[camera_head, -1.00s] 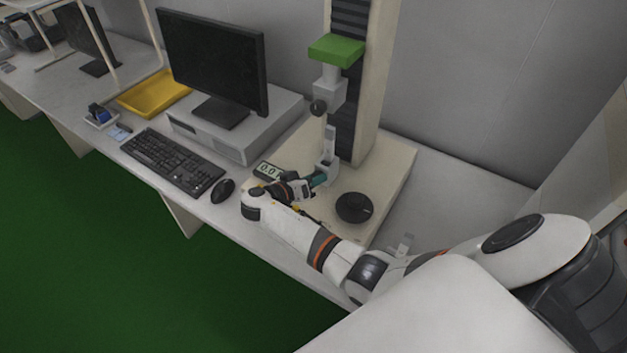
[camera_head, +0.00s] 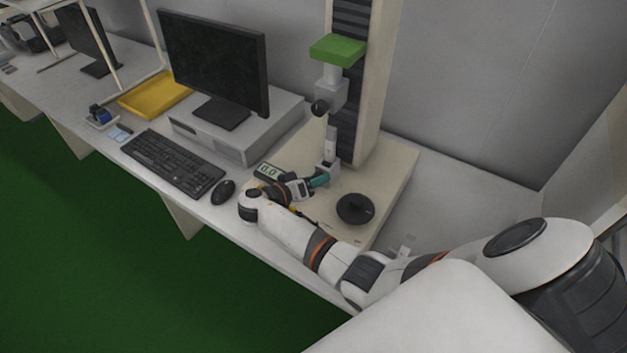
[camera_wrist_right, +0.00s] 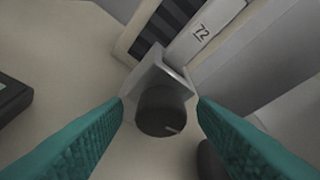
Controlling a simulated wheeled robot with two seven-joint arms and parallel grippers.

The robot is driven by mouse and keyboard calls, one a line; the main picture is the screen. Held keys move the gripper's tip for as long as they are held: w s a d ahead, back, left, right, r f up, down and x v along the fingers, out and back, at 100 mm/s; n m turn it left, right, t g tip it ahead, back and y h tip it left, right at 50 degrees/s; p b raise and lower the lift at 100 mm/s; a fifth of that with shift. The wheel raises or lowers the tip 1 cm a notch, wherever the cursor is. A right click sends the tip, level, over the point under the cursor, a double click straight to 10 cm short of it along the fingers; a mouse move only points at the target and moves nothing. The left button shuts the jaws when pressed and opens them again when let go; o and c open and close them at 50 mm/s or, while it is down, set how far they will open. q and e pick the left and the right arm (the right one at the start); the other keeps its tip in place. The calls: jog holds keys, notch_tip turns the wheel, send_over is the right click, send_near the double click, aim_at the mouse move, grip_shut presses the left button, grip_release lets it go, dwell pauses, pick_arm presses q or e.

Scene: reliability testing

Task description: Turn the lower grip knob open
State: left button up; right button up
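The lower grip (camera_head: 333,168) is a small light-grey clamp on the base of the testing machine. Its dark round knob (camera_wrist_right: 162,112) with a pale mark on the rim shows in the right wrist view, facing the camera. My right gripper (camera_head: 319,181) reaches it from the left in the head view and hides the knob there. In the wrist view its teal fingers (camera_wrist_right: 160,104) stand open on either side of the knob, with visible gaps. The upper grip (camera_head: 330,93) with its own dark knob (camera_head: 320,107) hangs above. My left gripper is not in view.
A black round object (camera_head: 355,208) lies on the machine base (camera_head: 385,185), right of the gripper. A small display (camera_head: 268,171), mouse (camera_head: 223,191), keyboard (camera_head: 172,160) and monitor (camera_head: 215,62) stand left. The machine column (camera_head: 372,90) rises behind the grip.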

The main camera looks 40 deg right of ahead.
jog(key=shift+a, duration=0.45)
jog(key=b+v, duration=0.4)
jog(key=v, duration=0.7)
jog(key=shift+r, duration=0.1)
